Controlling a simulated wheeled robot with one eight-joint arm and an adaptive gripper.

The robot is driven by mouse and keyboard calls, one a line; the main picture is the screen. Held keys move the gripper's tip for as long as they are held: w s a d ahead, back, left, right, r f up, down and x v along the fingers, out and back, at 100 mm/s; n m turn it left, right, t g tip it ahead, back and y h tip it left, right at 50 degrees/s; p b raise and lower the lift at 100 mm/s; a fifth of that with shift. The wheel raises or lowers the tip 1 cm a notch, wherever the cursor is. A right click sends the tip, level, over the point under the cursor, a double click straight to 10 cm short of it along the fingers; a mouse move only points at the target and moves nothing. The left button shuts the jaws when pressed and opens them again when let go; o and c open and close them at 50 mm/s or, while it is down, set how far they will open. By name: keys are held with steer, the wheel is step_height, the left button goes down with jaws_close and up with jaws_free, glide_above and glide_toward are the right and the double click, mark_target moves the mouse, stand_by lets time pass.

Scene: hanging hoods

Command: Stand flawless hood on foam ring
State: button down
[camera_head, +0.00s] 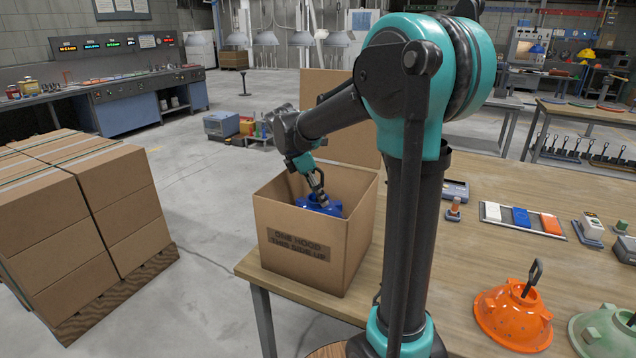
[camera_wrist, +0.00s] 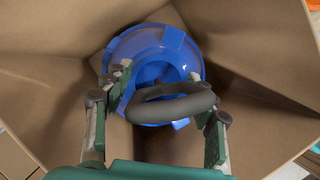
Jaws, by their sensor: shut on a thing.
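A blue hood (camera_head: 318,204) is inside an open cardboard carton (camera_head: 277,220) on the near left corner of the wooden table. In the wrist view the blue hood (camera_wrist: 155,58) lies below my gripper, with its dark loop handle (camera_wrist: 170,107) between the fingers. My gripper (camera_head: 319,190) reaches down into the carton and is shut on the handle. The wrist view also shows my gripper (camera_wrist: 160,95). The hood's underside and most of the carton floor are hidden. I cannot make out a foam ring. An orange hood (camera_head: 512,315) and a pale green hood (camera_head: 604,330) stand on the table at right.
The carton's walls (camera_wrist: 55,95) surround the hood closely, and a raised flap (camera_head: 345,105) stands at its back. A tray of white, blue and orange swatches (camera_head: 521,219) and small devices lie on the table at right. Stacked boxes (camera_head: 80,225) stand on the floor at left.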

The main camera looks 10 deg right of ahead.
steer(key=shift+f, duration=3.25)
steer(key=shift+d+f, duration=0.1)
steer(key=shift+f, duration=0.4)
steer(key=shift+c, duration=2.2)
jaws_free()
